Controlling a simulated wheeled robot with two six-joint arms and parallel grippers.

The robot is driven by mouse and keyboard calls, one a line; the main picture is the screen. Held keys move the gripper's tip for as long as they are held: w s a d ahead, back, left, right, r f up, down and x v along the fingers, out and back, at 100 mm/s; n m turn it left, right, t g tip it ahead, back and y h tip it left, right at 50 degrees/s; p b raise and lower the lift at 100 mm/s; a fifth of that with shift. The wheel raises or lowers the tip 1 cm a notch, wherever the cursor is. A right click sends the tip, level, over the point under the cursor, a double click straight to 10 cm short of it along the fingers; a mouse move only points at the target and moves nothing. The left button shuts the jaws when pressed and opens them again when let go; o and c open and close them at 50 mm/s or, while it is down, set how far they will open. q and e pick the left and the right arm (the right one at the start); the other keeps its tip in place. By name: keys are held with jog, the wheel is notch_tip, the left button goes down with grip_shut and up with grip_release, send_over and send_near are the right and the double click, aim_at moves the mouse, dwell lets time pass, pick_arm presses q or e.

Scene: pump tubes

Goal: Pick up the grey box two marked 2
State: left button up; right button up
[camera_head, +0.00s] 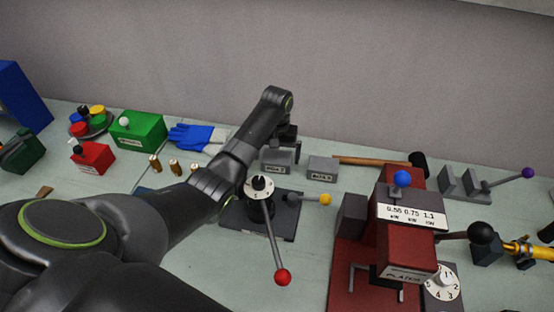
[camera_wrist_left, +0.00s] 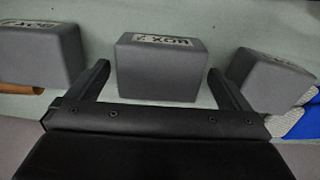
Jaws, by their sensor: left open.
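Grey box two (camera_head: 277,160) stands on the table near the back wall, just below my left gripper (camera_head: 286,142). In the left wrist view the same box (camera_wrist_left: 160,75) is in the middle, its label on the top face upside down and hard to read. My left gripper (camera_wrist_left: 160,72) is open there, one finger on each side of the box, with gaps between the fingers and its sides. In the head view the arm and wrist partly cover the gripper. My right gripper is not in view.
A similar grey box (camera_head: 322,168) stands right of box two; another (camera_wrist_left: 270,75) shows at the right in the wrist view. A hammer (camera_head: 385,162) lies behind at the right, blue gloves (camera_head: 195,136) at the left. A red-knobbed lever device (camera_head: 265,215) stands in front.

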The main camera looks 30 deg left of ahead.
pick_arm(q)
notch_tip(320, 180, down, 2)
jog(key=shift+f, duration=0.1)
jog(key=c, duration=1)
